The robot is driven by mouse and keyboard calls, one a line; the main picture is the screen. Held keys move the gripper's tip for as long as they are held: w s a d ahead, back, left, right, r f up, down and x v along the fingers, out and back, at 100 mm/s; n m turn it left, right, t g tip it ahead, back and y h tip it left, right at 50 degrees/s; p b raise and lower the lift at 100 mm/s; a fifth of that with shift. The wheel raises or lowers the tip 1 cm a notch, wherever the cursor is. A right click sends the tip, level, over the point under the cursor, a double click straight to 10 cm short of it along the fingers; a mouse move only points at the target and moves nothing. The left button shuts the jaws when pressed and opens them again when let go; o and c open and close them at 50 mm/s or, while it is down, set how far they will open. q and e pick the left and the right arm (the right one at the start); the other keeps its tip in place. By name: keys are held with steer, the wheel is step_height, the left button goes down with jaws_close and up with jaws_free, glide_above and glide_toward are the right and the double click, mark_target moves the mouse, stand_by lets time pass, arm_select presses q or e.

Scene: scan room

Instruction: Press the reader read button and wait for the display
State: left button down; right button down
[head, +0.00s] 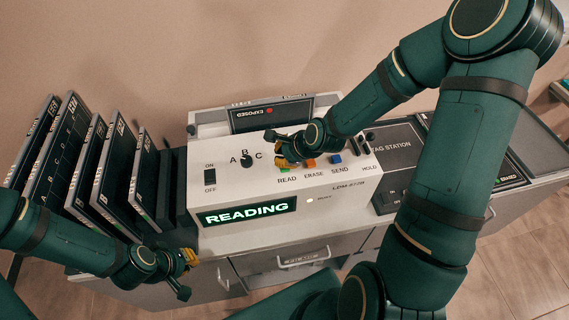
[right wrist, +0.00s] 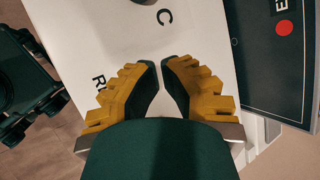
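The white reader (head: 225,190) stands in the middle of the counter. Its display (head: 247,212) is lit and shows READING in pale green letters. My right gripper (head: 283,160) is down at the reader's top, right above the READ label (head: 287,179); the read button itself is hidden under it. I cannot tell whether it touches the button. In the right wrist view my right gripper's yellow fingers (right wrist: 160,68) nearly meet at the tips, with nothing between them. My left gripper (head: 188,262) is low in front of the reader's left corner, its opening unclear.
The orange erase button (head: 309,163) and blue send button (head: 335,159) sit right of my right gripper. A dial (head: 246,160) and an on/off switch (head: 210,177) are to its left. Several dark cassettes (head: 95,170) stand at left. A tag station (head: 392,148) is at right.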

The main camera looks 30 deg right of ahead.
steer(key=shift+r, duration=0.35)
step_height(320, 180, up, 5)
steer(key=p, duration=0.4)
stand_by(0.4)
stand_by(0.5)
